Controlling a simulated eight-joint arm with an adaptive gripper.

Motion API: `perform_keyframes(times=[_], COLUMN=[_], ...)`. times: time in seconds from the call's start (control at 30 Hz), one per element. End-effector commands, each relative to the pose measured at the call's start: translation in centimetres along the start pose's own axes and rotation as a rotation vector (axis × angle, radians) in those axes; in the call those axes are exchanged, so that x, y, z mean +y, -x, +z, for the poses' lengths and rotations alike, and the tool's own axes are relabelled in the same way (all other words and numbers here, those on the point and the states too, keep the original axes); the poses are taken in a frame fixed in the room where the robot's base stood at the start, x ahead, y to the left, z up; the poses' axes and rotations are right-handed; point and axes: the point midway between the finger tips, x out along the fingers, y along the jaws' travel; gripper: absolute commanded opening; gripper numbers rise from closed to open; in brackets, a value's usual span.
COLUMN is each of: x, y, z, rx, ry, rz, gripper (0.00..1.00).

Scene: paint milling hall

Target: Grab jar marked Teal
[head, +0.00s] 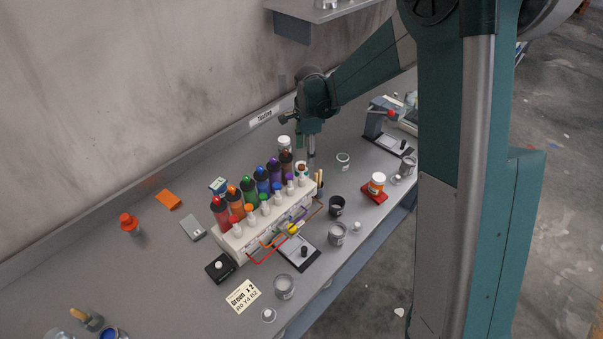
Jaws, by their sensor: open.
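No jar label is legible as Teal in the head view, so I cannot tell which jar it is. Candidates are a small white pot with a greenish mark (343,161), a white jar behind the bottle rack (284,144), and an orange-lidded white jar (377,182) on a red pad. Grey pots (337,233) and a dark pot (336,205) stand along the front. My gripper (311,160) points down by the rack's far end, small and partly hidden by the bottles. It is open, and I see nothing held in it.
A white rack (240,248) with several coloured bottles fills the bench middle. A stand (378,120) is at the far right.

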Motion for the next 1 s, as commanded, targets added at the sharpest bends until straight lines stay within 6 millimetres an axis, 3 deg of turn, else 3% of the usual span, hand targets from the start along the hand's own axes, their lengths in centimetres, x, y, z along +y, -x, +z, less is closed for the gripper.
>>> perform_keyframes(times=[0.1, 0.33, 1.0], x=[-1.0, -1.9, -1.9], y=[-2.1, -4.6, -6.1], z=[0.8, 1.5, 1.7], rx=[0.001, 0.004, 0.005], ry=[-0.046, -0.109, -0.121], rz=[0.019, 0.044, 0.049], gripper=[0.53, 0.53, 0.53])
